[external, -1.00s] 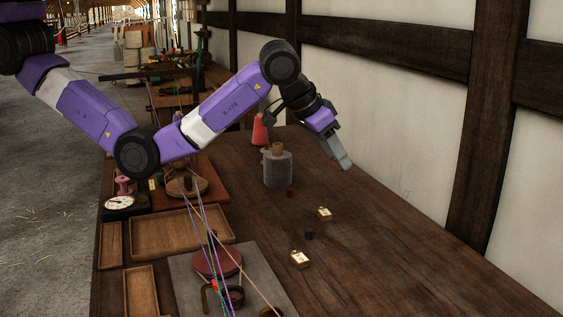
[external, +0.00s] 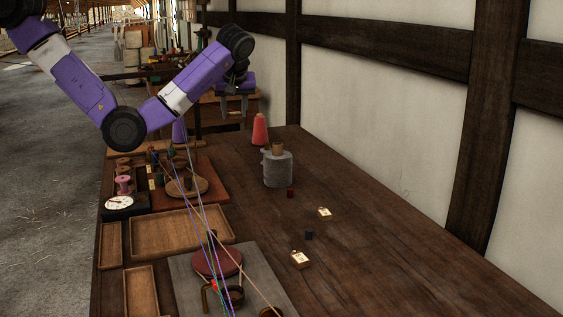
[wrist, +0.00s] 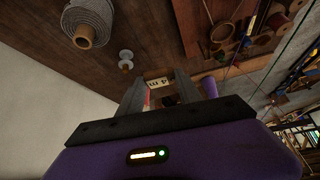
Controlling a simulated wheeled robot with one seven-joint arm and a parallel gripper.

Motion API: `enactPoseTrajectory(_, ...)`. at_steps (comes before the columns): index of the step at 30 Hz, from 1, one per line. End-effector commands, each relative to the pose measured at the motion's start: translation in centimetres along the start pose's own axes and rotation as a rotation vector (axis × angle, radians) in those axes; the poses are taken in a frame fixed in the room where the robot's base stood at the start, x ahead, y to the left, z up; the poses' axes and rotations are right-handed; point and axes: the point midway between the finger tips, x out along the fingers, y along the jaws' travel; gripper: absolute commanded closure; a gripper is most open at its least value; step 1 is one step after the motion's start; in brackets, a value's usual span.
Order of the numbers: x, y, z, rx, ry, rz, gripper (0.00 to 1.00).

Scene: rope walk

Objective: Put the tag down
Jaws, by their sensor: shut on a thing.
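My gripper (external: 233,107) hangs in the air above the far end of the bench, fingers pointing down. In the wrist view my gripper (wrist: 158,80) has a small cream tag (wrist: 158,82) with dark lettering between its fingertips, and it is shut on it. The held tag is too small to make out in the external view. Two other cream tags lie on the bench top, one at the middle right (external: 324,213) and one nearer (external: 300,259).
A red cone (external: 260,130) and a grey reel (external: 278,169) stand near the wall side. Small dark blocks lie by the tags. Wooden trays (external: 180,233), a dial (external: 119,202) and taut strings occupy the left. The right of the bench is clear.

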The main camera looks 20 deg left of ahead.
Motion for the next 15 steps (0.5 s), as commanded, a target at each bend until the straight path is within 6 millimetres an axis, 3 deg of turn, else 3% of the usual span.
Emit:
enactPoseTrajectory(5,1.5,-0.4,0.9,-0.048,0.001,-0.036,0.96)
enactPoseTrajectory(15,7.7,-0.4,5.2,-0.042,-0.001,-0.036,0.96)
